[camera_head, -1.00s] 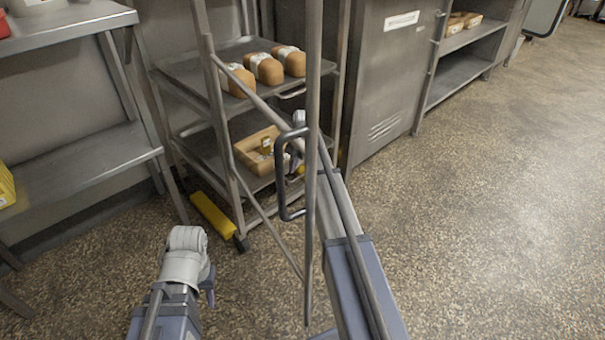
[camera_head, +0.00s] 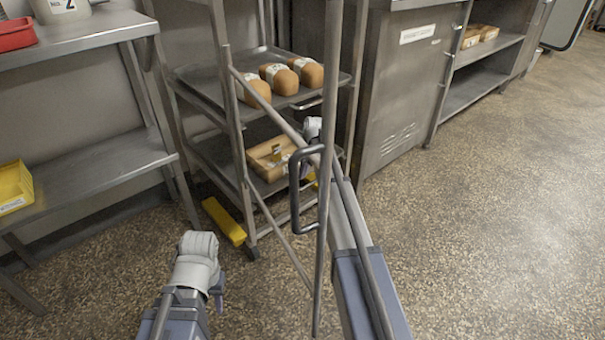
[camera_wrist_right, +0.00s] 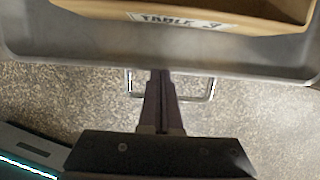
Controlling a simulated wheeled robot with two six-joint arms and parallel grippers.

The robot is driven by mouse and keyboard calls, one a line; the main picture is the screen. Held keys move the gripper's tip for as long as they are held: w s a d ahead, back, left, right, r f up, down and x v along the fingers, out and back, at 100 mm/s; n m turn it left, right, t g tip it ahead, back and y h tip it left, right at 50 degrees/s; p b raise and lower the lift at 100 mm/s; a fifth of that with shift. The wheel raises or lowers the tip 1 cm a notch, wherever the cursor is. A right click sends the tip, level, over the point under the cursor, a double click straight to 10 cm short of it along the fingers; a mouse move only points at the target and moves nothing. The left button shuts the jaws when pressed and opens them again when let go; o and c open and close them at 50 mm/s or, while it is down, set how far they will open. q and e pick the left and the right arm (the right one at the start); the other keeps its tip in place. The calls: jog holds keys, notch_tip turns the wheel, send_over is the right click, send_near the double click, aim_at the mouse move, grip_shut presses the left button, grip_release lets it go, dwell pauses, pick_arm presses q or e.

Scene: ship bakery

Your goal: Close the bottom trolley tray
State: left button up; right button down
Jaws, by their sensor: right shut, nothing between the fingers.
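The trolley's bottom tray (camera_head: 222,158) is a grey metal tray holding a wooden crate (camera_head: 262,163). How far it stands out is hard to tell behind the frame bars and my arm. In the right wrist view, the tray's front wall (camera_wrist_right: 60,55) crosses the top, with its wire handle (camera_wrist_right: 211,86) below. My right gripper (camera_wrist_right: 160,74) is shut and empty, its fingertips at the front wall, between the handle's two sides. It is partly hidden in the head view (camera_head: 306,172). My left gripper (camera_head: 218,287) is low in front of the trolley, apart from it; its jaws are unclear.
The upper tray (camera_head: 200,82) holds three wrapped loaves (camera_head: 278,78). A bar with a dark handle (camera_head: 297,190) stands in front of the trolley. A steel table (camera_head: 90,165) is at left, a steel cabinet (camera_head: 405,95) at right. The speckled floor at right is clear.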

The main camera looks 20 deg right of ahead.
jog(key=p+v, duration=0.6)
jog(key=v, duration=0.1)
